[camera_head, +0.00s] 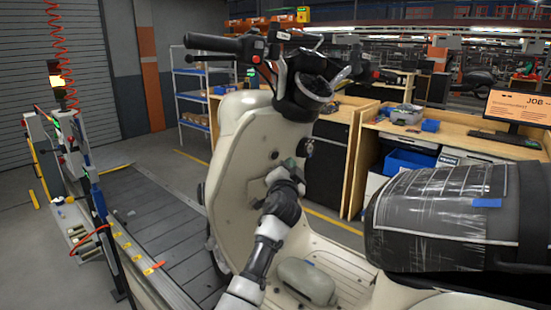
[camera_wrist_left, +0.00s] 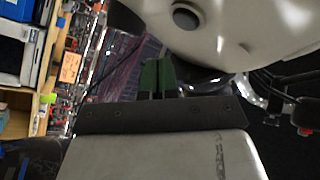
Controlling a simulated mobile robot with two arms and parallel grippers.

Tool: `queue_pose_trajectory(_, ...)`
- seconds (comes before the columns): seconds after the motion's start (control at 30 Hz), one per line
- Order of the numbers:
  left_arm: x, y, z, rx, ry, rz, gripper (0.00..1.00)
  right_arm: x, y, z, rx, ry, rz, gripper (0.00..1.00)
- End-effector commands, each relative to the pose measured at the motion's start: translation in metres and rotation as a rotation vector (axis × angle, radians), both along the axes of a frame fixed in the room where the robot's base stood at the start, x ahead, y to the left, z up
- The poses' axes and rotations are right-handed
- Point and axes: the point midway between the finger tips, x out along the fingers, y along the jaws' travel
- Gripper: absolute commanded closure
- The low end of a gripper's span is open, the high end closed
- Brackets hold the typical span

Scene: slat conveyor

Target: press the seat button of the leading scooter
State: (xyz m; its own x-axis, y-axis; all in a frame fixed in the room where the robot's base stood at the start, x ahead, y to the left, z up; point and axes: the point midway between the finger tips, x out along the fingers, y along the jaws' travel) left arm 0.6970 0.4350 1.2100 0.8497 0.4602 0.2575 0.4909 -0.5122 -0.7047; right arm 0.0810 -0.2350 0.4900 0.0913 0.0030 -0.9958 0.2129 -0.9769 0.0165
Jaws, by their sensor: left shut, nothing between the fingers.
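The cream scooter (camera_head: 232,150) stands on the slat conveyor, with black handlebars and a dark seat (camera_head: 450,215) wrapped in clear film with blue tape. A round dark button or lock (camera_head: 306,147) sits on the inner face of its front shield. A dark round knob (camera_wrist_left: 185,17) on a pale panel shows at the top of the left wrist view; it looks like the same part. My left gripper (camera_head: 294,166) is in front of the shield, a little below and left of the round part. Its green fingertips (camera_wrist_left: 158,74) are together and empty. They look apart from the knob. My right gripper is not seen.
The grey slat conveyor (camera_head: 160,225) runs back left. Wooden workbenches (camera_head: 450,138) with bins and a monitor (camera_head: 517,108) stand behind the scooter. The handlebar overhangs the shield.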

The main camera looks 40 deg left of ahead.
Motion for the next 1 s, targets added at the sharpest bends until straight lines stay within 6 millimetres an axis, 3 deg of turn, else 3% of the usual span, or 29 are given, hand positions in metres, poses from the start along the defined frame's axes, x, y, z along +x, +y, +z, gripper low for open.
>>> queue_pose_trajectory(0.3, -0.007, -0.025, -0.006, 0.0, 0.001, 0.001, 1.0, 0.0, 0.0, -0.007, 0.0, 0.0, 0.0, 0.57)
queue_pose_trajectory(0.87, -0.007, -0.027, -0.006, 0.0, 0.001, 0.001, 1.0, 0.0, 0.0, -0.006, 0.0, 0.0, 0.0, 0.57)
queue_pose_trajectory(1.0, -0.016, -0.031, -0.026, -0.034, 0.031, 0.0, 1.0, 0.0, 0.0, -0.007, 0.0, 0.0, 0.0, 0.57)
